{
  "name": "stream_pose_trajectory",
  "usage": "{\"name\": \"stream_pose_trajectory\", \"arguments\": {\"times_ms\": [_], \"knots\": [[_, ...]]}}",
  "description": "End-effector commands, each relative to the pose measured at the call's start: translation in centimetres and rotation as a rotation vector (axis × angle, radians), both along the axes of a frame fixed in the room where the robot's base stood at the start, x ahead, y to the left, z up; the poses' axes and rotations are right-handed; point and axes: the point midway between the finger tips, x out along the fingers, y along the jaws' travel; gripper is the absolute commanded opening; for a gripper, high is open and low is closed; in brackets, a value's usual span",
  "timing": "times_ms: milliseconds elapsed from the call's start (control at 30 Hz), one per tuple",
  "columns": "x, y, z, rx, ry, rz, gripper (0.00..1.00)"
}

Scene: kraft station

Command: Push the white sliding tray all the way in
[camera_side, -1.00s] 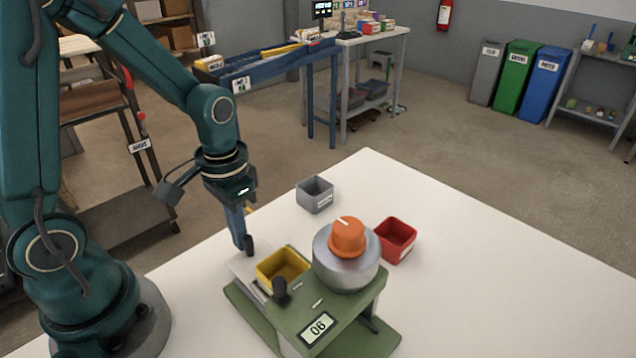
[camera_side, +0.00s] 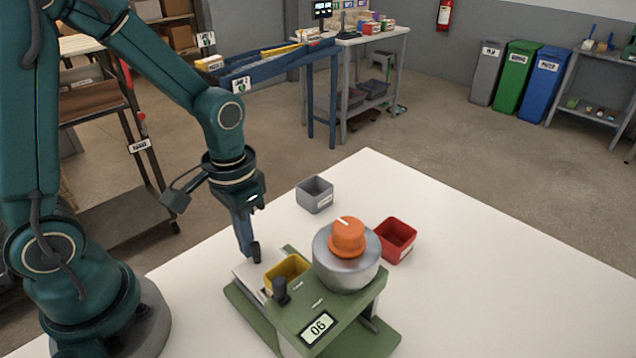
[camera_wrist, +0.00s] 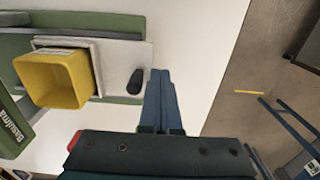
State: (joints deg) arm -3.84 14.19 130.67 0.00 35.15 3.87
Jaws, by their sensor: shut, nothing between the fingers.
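The white sliding tray (camera_side: 249,276) sticks out of the left side of the green station (camera_side: 335,305); the wrist view shows its bare end plate (camera_wrist: 112,58). A yellow bin (camera_side: 287,265) sits on the tray, also seen in the wrist view (camera_wrist: 50,78), and is partly hidden by the station's top. A black upright knob (camera_wrist: 135,82) stands at the tray's outer end. My gripper (camera_wrist: 160,76) is shut and empty, pointing down on the outer side of the knob. It is right beside the knob; whether they touch is hard to tell.
A silver bowl-like part with an orange knob (camera_side: 347,238) sits on the station, with a black post (camera_side: 281,291) at its front. A grey bin (camera_side: 315,194) and a red bin (camera_side: 396,240) stand behind. The white table (camera_side: 500,290) is clear at right.

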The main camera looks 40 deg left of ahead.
Motion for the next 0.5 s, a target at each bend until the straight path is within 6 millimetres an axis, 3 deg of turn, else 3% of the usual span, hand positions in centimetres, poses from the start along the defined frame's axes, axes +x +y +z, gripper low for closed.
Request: {"name": "stream_pose_trajectory", "arguments": {"times_ms": [500], "knots": [[0.0,-1.8,0.0,0.0,-0.001,-0.001,0.0]]}}
